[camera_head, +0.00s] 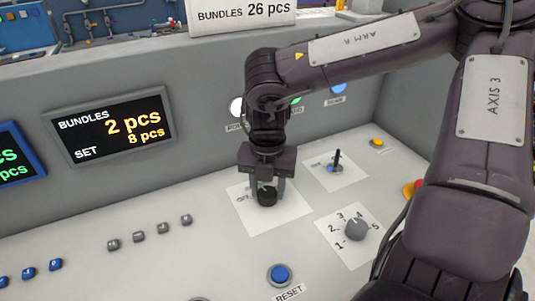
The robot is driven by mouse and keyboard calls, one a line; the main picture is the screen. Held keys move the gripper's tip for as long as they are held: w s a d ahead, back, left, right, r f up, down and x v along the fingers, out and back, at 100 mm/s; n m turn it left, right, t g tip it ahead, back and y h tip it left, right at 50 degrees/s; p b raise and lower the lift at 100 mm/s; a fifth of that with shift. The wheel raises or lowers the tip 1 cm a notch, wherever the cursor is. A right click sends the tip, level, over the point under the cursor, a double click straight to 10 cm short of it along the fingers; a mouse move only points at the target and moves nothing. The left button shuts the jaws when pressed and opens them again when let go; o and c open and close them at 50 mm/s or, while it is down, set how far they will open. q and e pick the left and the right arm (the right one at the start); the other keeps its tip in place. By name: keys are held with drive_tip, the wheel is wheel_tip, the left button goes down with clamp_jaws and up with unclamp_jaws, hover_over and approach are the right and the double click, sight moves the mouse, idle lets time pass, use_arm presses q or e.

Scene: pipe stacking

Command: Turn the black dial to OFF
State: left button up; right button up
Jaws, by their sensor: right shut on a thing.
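The black dial (267,197) sits on a white label plate (275,222) on the sloping grey console. My right gripper (266,186) points down over it, with its fingers around the dial's sides, and is shut on it. The print on the plate is partly hidden by the gripper and too small to read, so I cannot tell the dial's setting. My left gripper is not in view.
A grey numbered knob (355,229) stands to the right, and a toggle lever (337,161) stands behind it. A blue RESET button (280,274) is in front. Small grey switches (150,233) line the left. A red and yellow button (413,189) is at the right, partly hidden by my arm.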

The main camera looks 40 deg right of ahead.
sight(267, 192)
drive_tip(key=n, duration=0.4)
drive_tip(key=shift+n, duration=0.3)
drive_tip(key=n, duration=0.4)
drive_tip(key=shift+r, duration=0.1)
idle(0.4)
drive_tip(key=o, duration=1)
wheel_tip(267, 192, up, 8)
drive_tip(key=shift+f, duration=0.1)
